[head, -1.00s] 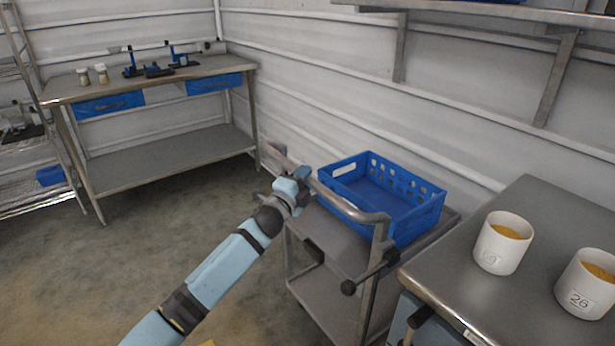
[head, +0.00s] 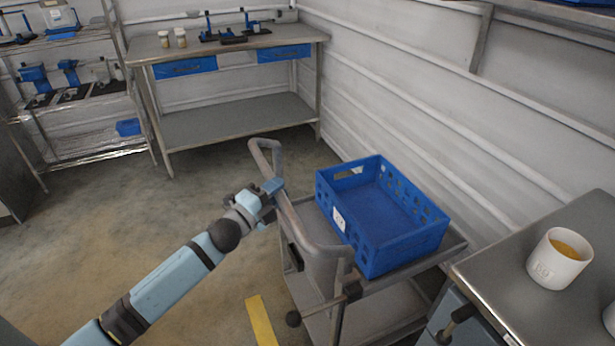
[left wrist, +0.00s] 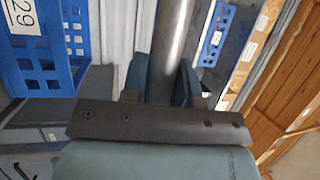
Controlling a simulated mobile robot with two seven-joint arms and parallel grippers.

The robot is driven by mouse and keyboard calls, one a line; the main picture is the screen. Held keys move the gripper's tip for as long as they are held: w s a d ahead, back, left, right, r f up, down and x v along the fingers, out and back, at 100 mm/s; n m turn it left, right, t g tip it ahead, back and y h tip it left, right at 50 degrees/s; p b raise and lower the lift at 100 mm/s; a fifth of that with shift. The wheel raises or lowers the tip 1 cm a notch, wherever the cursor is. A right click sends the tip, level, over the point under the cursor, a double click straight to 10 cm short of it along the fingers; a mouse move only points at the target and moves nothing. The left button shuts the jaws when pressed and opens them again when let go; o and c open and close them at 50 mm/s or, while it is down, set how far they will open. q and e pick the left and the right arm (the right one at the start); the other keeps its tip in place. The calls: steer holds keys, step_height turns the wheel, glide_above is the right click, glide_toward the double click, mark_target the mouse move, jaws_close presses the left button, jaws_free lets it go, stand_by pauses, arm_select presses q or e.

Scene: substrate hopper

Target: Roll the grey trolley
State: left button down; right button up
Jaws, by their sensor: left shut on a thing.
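The grey trolley (head: 385,312) stands on the floor right of centre in the head view, between the wall and my left arm. Its push handle (head: 301,222) is a bent metal bar along its left side. My left gripper (head: 270,188) is shut on this handle. In the left wrist view the handle bar (left wrist: 170,45) runs between the two fingers of the gripper (left wrist: 160,85). A blue crate (head: 338,203) with a white label sits on the trolley's top and looks empty. The crate shows also in the left wrist view (left wrist: 35,75). My right gripper is not in view.
A metal bench (head: 470,262) with a white cup (head: 559,258) stands close to the trolley's right. A workbench (head: 240,110) with blue drawers stands at the back, with shelving (head: 85,105) to its left. The floor at left is clear. A yellow strip (head: 261,322) marks the floor.

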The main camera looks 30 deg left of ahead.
arm_select(q)
steer(key=s+a+p, duration=0.3)
steer(key=s+a, duration=1.1)
steer(key=s, duration=0.4)
steer(key=c, duration=0.9)
jaws_free()
steer(key=shift+a, duration=0.1)
steer(key=shift+s, duration=0.1)
steer(key=v, duration=1.3)
steer(key=shift+s+a, duration=0.1)
steer(key=shift+s, duration=0.3)
